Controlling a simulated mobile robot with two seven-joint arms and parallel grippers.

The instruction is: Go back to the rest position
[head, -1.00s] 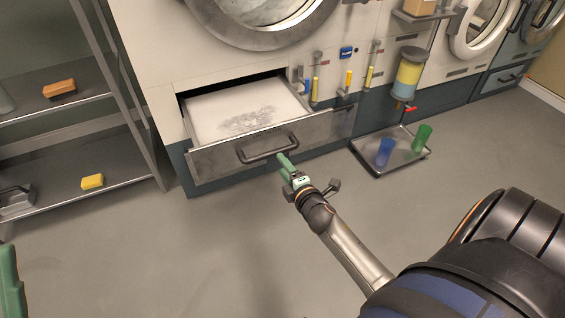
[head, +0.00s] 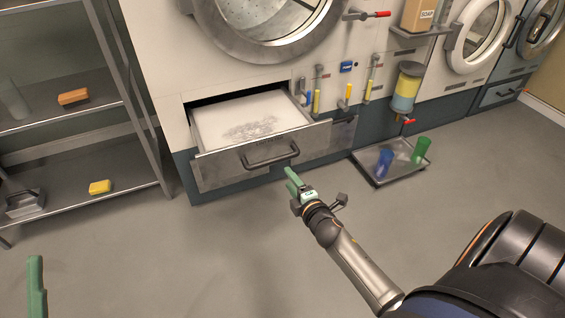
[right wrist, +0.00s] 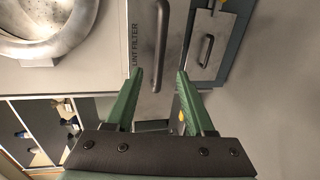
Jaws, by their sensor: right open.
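My right gripper (head: 289,177) is open and empty, in front of and a little below the drawer's handle (head: 270,155), apart from it. In the right wrist view its two green fingers (right wrist: 158,78) stand spread, with nothing between them. The handle of the lint filter drawer (right wrist: 162,45) shows beyond the fingertips. The drawer (head: 215,172) is pulled out, with grey lint (head: 250,130) on its white screen. Of my left gripper only a green finger (head: 36,285) shows at the lower left; its jaw opening is hidden.
A metal shelf rack (head: 130,180) stands at the left with an orange block (head: 73,97) and a yellow block (head: 100,187). A tray (head: 378,181) with a blue cup (head: 384,163) and a green cup (head: 420,150) lies on the floor at right. The floor in front is clear.

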